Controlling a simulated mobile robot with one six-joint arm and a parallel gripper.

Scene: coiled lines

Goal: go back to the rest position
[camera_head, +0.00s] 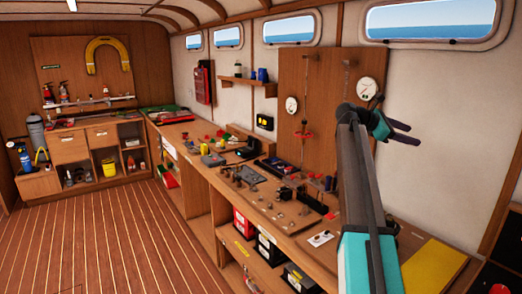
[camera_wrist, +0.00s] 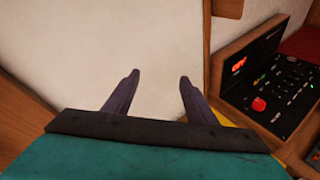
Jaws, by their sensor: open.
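My gripper (camera_head: 403,133) is at the upper right of the head view, raised above the long workbench (camera_head: 283,222) in front of the cabin wall. In the wrist view its two dark purple fingers (camera_wrist: 158,92) are spread apart, with only pale wall between them. It holds nothing. My arm's grey link and teal section rise from the lower right of the head view and hide part of the bench and the wooden wall panel (camera_head: 290,70).
A control panel (camera_wrist: 275,85) with a red button stands right of the fingers in the wrist view. Small parts crowd the bench, and a yellow mat (camera_head: 435,265) lies at its near end. Gauges (camera_head: 367,89) hang on the wall panel. The plank floor (camera_head: 100,240) at left is clear.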

